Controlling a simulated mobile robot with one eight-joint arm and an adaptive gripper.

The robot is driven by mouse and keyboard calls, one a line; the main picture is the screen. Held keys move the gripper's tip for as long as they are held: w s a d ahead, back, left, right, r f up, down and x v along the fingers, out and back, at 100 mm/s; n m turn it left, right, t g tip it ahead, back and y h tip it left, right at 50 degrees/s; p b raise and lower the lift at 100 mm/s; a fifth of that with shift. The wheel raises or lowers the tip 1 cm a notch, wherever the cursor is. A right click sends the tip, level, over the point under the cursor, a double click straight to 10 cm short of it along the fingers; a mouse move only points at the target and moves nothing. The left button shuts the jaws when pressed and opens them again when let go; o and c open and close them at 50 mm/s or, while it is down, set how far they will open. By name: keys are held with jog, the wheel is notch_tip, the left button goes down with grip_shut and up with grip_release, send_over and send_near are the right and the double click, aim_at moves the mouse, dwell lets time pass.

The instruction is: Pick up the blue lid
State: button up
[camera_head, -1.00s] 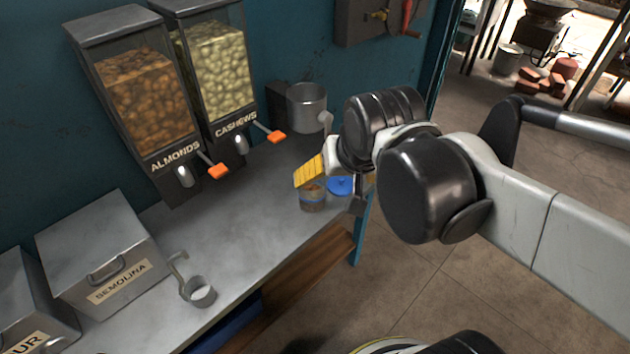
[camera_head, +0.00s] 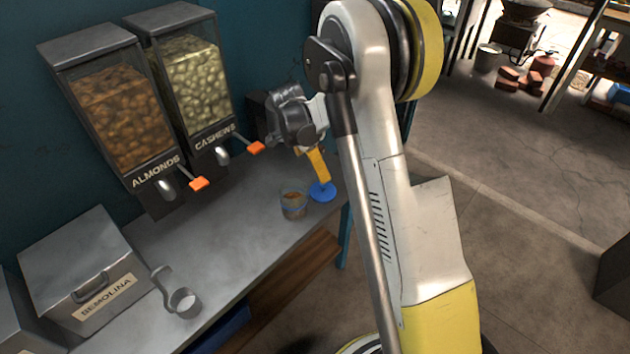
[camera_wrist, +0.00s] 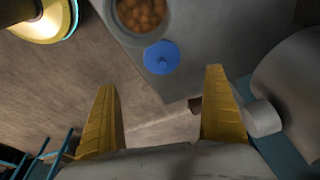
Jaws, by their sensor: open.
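The blue lid (camera_head: 322,191) is a round disc with a small knob, lying flat on the grey counter near its right end. It also shows in the wrist view (camera_wrist: 161,58), beyond my fingertips and about centred between them. My gripper (camera_head: 318,170) has yellow fingers pointing down, close above the lid in the head view. In the wrist view my gripper (camera_wrist: 163,78) is open with nothing between its fingers. Whether a finger touches the lid cannot be told. Part of my gripper is hidden behind my wrist in the head view.
A jar with brown contents (camera_head: 293,205) stands just left of the lid; its round opening (camera_wrist: 143,14) shows in the wrist view. Almond (camera_head: 125,110) and cashew (camera_head: 192,85) dispensers stand at the back. A metal scoop (camera_head: 183,302) lies near the semolina box (camera_head: 85,270). The counter's middle (camera_head: 215,230) is clear.

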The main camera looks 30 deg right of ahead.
aim_at(322, 186)
jog(key=shift+m+g, duration=0.3)
jog(key=shift+m, duration=0.4)
jog(key=x, duration=0.3)
jog(key=b+x, duration=0.1)
jog(key=x, duration=0.2)
jog(key=b+x, duration=0.1)
jog(key=x, duration=0.2)
jog(key=shift+w+d+f, duration=0.2)
jog(key=shift+w+f, duration=0.05)
jog(key=shift+w, duration=0.15)
jog(key=b+x, duration=0.3)
jog(key=x, duration=0.2)
jog(key=shift+w+d, duration=0.15)
jog(key=shift+d, duration=0.05)
jog(key=shift+r, duration=0.15)
jog(key=c, duration=1.1)
